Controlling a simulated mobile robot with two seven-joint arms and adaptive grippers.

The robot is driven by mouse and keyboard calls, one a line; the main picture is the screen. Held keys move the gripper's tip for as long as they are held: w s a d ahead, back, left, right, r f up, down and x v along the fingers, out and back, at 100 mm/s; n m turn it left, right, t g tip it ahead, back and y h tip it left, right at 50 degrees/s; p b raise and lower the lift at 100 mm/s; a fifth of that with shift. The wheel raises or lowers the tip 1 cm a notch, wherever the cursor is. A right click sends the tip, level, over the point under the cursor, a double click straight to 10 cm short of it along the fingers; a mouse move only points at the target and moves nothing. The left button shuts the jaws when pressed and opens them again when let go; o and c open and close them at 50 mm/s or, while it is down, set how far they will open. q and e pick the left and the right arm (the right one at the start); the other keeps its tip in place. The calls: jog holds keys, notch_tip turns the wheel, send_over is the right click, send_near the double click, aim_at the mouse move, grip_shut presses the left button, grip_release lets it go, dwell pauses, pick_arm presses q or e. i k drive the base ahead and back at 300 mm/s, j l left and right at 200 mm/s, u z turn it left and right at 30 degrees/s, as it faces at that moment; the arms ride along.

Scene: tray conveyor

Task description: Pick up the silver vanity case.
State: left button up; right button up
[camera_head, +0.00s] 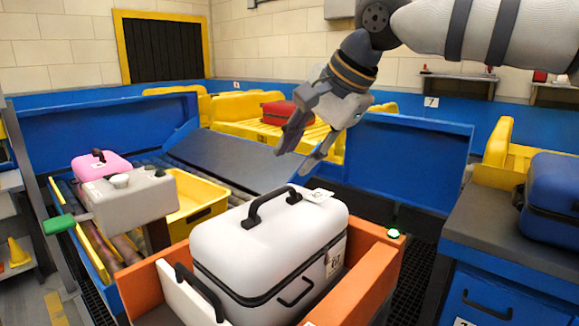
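The silver vanity case (262,237), pale with a black seam, stands upright in an orange tray (377,262) in the front middle. A black handle (270,203) arches from its lid, and a small tag lies by the handle. A numbered label is on its right side. My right gripper (296,160) comes down from the upper right with its fingers apart and empty. In the picture it is above and behind the case handle, apart from it. My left gripper is out of view.
A white panel (183,292) with a black handle is at the tray's left. A grey box with a green lever (59,224) and a yellow bin (196,205) stand left. A blue suitcase (556,195) sits on the right counter. A red case (278,112) lies behind.

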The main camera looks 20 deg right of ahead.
aim_at(267, 258)
jog(key=k+l, duration=0.85)
